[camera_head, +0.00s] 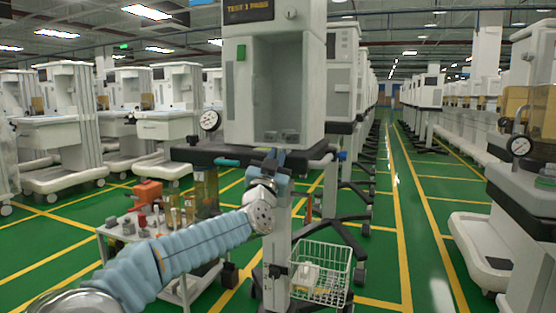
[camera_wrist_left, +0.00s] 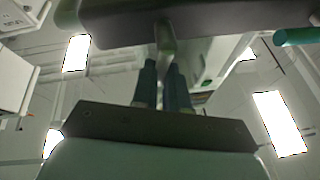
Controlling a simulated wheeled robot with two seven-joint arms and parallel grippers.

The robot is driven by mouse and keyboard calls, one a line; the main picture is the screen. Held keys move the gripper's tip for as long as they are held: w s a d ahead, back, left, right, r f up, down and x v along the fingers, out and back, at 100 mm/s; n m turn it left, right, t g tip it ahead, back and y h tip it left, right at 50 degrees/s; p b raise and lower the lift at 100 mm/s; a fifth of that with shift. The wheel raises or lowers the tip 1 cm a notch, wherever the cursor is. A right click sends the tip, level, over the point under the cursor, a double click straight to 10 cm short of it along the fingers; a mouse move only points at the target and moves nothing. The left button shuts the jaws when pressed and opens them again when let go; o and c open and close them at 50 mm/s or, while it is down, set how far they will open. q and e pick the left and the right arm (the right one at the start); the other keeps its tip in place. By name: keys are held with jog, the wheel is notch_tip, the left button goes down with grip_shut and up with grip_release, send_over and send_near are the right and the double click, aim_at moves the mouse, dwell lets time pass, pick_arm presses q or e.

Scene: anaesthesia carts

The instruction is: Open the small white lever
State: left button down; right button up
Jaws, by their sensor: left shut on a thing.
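The small white lever (camera_wrist_left: 165,38) hangs below the dark shelf edge in the left wrist view and looks pale and slightly green. My left gripper (camera_wrist_left: 165,65) comes up from below, with its two dark fingers close together and shut on the lever's lower end. In the head view my left gripper (camera_head: 268,158) is at the front edge of the anaesthesia cart's dark shelf (camera_head: 205,156), and it hides the lever there. My right gripper is in neither view.
The cart's white cabinet (camera_head: 240,95) stands above the shelf. A round gauge (camera_head: 210,121) is at its left and a teal handle (camera_head: 228,162) at the shelf front. A small table (camera_head: 110,240) with bottles is at left. A wire basket (camera_head: 320,273) hangs low at right.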

pick_arm(q)
jog(key=shift+f+n, duration=0.1)
jog(key=shift+n, duration=0.3)
jog(key=c, duration=1.1)
grip_release()
jog(key=shift+c, duration=0.2)
jog(key=b+v, duration=0.2)
jog(key=v, duration=1.1)
jog(key=shift+s, duration=0.4)
jog(key=shift+f, duration=0.1)
